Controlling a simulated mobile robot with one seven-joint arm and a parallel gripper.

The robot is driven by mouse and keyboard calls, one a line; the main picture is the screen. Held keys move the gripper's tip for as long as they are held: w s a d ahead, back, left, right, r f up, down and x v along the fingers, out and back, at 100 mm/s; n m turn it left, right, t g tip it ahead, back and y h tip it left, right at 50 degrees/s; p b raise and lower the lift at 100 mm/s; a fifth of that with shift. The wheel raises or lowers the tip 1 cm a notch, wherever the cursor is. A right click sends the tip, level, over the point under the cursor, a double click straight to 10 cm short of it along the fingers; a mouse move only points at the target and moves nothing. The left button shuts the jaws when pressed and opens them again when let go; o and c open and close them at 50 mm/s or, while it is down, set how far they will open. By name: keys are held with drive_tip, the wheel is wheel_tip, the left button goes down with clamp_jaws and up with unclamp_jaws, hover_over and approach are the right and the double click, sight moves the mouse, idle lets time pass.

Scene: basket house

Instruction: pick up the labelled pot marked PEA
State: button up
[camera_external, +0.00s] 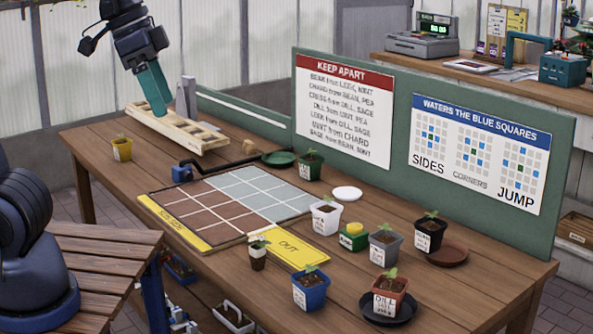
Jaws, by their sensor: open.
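Several small labelled seedling pots stand on the wooden table, and I cannot make out which one is marked PEA. They are a yellow pot (122,151), a green pot (309,169), a white pot (325,219), a grey pot (384,250), a black pot (429,238), a blue pot (310,294) and a terracotta pot (389,298) whose label seems to read DILL. My gripper (160,112) has teal fingers pointing down. It is open and empty over the wooden slatted rack at the table's far left, to the right of the yellow pot.
The slatted rack (190,137) lies below my gripper. A grid board (215,212) with brown and grey squares fills the table's middle. A yellow OUT card (290,250) lies beside it. A green panel (575,165) with signs stands along the back. Dark saucers sit at right.

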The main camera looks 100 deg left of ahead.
drive_tip(key=w+a+r+n+g, duration=0.1)
drive_tip(key=w+a+r+n, duration=0.2)
drive_tip(key=w+a+n, duration=0.85)
drive_tip(key=w+a+f+n, duration=0.1)
drive_tip(key=w+a+f, duration=0.1)
drive_tip(key=w+a, duration=0.45)
drive_tip(key=w+a+f+g, duration=0.1)
drive_tip(key=w+a, duration=0.2)
drive_tip(key=a, duration=0.7)
drive_tip(key=w+a+f+n, duration=0.1)
drive_tip(key=w+a+f, duration=0.1)
drive_tip(key=w+a, duration=0.45)
drive_tip(key=n+g, duration=0.2)
drive_tip(key=n, duration=0.9)
hover_over(311, 157)
wheel_tip(311, 157, down, 29)
drive_tip(key=shift+s+f, duration=0.1)
drive_tip(key=shift+f, duration=0.05)
drive_tip(key=shift+s+a+f, duration=0.1)
drive_tip(key=shift+a+f, duration=0.05)
drive_tip(key=shift+f, duration=0.4)
wheel_tip(311, 157, down, 4)
drive_tip(key=shift+f, duration=0.15)
drive_tip(key=shift+w+f, duration=0.2)
drive_tip(key=shift+f, duration=2.65)
